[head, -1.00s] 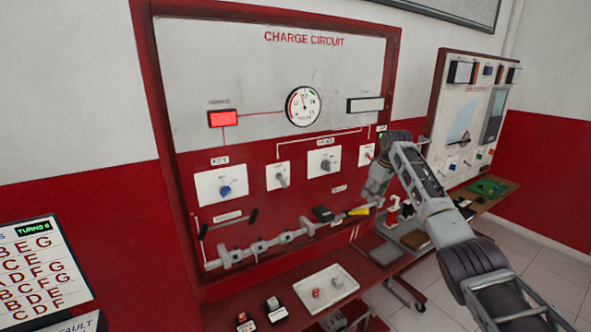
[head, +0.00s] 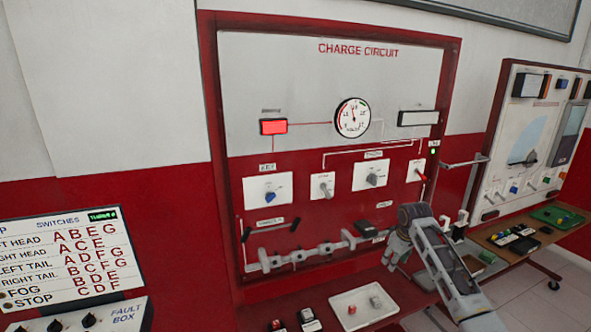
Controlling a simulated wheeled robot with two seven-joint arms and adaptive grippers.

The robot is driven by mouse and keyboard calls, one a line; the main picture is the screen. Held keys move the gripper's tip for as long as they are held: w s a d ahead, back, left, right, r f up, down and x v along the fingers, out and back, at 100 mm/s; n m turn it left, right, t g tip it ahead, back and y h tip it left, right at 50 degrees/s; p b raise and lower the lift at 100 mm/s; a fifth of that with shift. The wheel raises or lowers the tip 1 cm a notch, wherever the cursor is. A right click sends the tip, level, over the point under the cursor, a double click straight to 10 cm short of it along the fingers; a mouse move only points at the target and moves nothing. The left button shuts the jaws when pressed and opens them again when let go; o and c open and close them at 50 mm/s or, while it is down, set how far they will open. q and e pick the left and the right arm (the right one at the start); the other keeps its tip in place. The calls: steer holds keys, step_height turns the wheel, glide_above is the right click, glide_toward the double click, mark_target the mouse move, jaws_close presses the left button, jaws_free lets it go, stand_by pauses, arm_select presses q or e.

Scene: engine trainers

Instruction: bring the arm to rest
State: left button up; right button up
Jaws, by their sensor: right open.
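My right arm (head: 447,262) comes in from the lower right, in front of the right part of the red CHARGE CIRCUIT board (head: 222,150). My right gripper (head: 392,262) is open at its end and points down, before the board's lower right and above the bench. It is small in the picture, and I see nothing held in it. My left gripper is not in view.
The board carries a round gauge (head: 352,118), a lit red lamp (head: 273,127) and several knobs. A white tray (head: 350,322) with small parts lies on the bench below. A fault box (head: 75,318) is at the lower left, another trainer (head: 530,130) at the right.

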steer(key=s+a+f, duration=0.5)
steer(key=s+f, duration=0.2)
steer(key=s, duration=0.1)
steer(key=s+a+f, duration=0.5)
steer(key=s+f, duration=0.1)
steer(key=s, duration=0.3)
steer(key=s+a+r+m, duration=0.2)
steer(key=s+m, duration=0.2)
steer(key=s, duration=2.1)
step_height(320, 180, down, 33)
steer(key=s+g, duration=0.1)
steer(key=s, duration=0.1)
steer(key=s+d+f, duration=0.2)
steer(key=s+f, duration=0.8)
steer(key=s, duration=0.1)
steer(key=s+d+f+g, duration=0.1)
steer(key=s+d+f, duration=0.1)
steer(key=s+f, duration=0.8)
steer(key=shift+s+f, duration=0.15)
steer(key=shift+s, duration=0.6)
